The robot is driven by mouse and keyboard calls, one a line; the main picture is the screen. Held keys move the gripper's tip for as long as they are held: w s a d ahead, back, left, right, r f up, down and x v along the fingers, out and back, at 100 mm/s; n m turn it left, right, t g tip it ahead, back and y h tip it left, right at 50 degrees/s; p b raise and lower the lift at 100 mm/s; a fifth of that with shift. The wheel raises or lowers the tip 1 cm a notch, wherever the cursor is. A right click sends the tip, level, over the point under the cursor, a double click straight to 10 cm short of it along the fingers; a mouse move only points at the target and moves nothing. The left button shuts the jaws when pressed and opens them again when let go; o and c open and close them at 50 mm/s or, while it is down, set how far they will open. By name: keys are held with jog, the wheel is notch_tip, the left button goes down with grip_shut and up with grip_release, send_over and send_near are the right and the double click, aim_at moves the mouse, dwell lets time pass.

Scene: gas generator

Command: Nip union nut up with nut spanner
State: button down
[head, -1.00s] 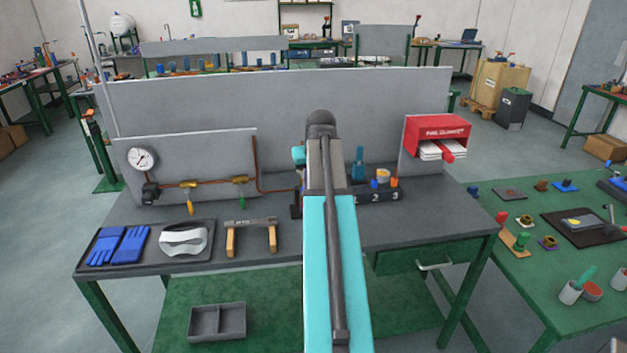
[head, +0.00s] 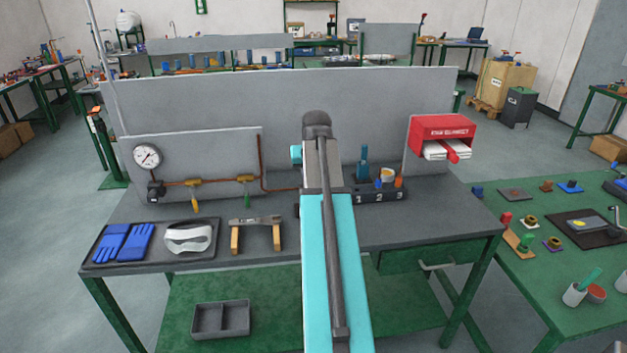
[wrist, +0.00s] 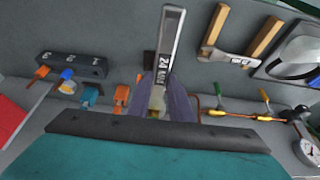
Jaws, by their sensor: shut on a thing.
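My gripper (wrist: 165,100) is shut on a steel spanner (wrist: 170,50) marked 24 MM, which sticks out from between the fingers over the grey bench. A small brass-coloured part (wrist: 157,100) shows between the fingers; I cannot tell whether it is the union nut or how the spanner sits on it. In the head view my arm hides the gripper, the spanner and that part of the pipework. A second spanner (head: 256,220) lies across two wooden blocks on the bench; it also shows in the wrist view (wrist: 233,58).
A pipe panel (head: 220,160) with a gauge (head: 147,156) and two valves stands at the left. A numbered black block (head: 380,195) and a red box (head: 440,132) are to the right. Blue gloves (head: 124,243) and white goggles (head: 188,238) lie on a tray.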

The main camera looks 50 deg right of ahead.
jog(key=shift+w+a, duration=0.1)
dwell(0.3)
jog(key=shift+w+a+m, duration=0.25)
jog(key=shift+a+m, duration=0.05)
jog(key=shift+m, duration=0.2)
jog(key=shift+w+a+m+g+h+p, duration=0.3)
jog(key=shift+w+m+p, duration=0.1)
jog(key=shift+m, duration=0.1)
jog(key=shift+a, duration=0.1)
dwell(0.5)
jog(key=shift+w+a+m, duration=0.2)
jog(key=shift+w+m, duration=0.2)
jog(key=shift+m, duration=0.1)
jog(key=shift+s+a, duration=0.1)
jog(key=shift+a, duration=0.05)
